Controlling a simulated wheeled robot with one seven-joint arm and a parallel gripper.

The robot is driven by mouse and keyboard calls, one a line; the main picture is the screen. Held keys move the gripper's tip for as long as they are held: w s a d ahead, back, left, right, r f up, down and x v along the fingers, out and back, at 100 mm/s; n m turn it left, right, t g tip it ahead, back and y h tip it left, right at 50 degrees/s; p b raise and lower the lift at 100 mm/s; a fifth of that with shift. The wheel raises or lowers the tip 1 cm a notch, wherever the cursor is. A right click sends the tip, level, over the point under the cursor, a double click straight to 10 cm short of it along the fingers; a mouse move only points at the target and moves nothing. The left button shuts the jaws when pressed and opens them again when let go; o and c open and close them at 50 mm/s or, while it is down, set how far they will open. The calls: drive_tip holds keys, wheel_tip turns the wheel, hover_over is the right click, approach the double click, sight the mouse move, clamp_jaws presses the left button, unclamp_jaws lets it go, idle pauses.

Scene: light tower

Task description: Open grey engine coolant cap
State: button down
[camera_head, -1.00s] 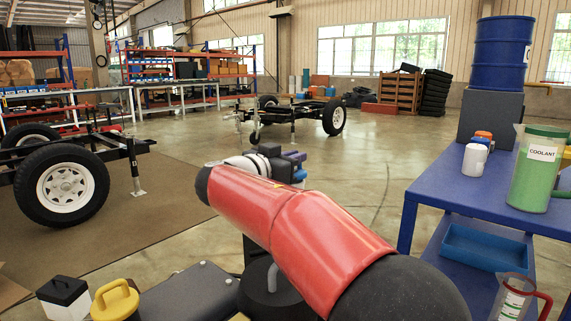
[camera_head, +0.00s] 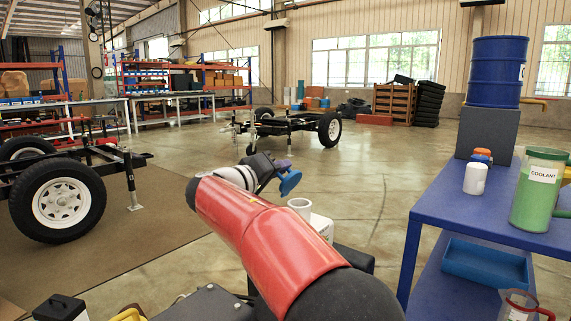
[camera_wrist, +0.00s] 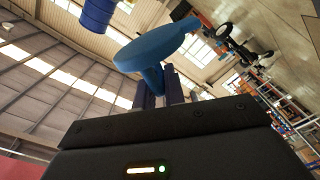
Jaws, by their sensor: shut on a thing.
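My gripper (camera_head: 281,170) is shut on a blue cap (camera_head: 289,183) and holds it up in the air beyond my red arm. In the wrist view the cap (camera_wrist: 155,46) shows as a flat blue disc with a stem between my gripper's fingers (camera_wrist: 160,98). A white container with a round open neck (camera_head: 300,204) stands just right of my arm and below the cap, apart from it. I see no cap on this neck. I cannot make out a grey cap; my arm hides part of the equipment in front.
A black-capped block (camera_head: 60,308) and a yellow cap (camera_head: 130,314) show at the lower left. A blue table (camera_head: 440,205) on the right bears a green coolant jug (camera_head: 536,190) and a white bottle (camera_head: 475,178). A red-handled clear jug (camera_head: 518,305) is below. Open floor lies beyond.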

drive_tip(key=w+a+f+n+p, duration=0.2)
drive_tip(key=n+p, duration=0.3)
drive_tip(key=n, duration=0.4)
drive_tip(key=shift+w+a+f+n+p, duration=0.3)
drive_tip(key=shift+w+a+f+n, duration=0.1)
drive_tip(key=shift+a+f, duration=0.5)
drive_tip(key=shift+f, duration=0.1)
drive_tip(key=c, duration=1.5)
unclamp_jaws()
drive_tip(key=shift+r, duration=0.2)
drive_tip(key=b+v, duration=0.1)
drive_tip(key=v, duration=0.6)
drive_tip(key=shift+s+a, duration=0.25)
drive_tip(key=shift+s, duration=0.1)
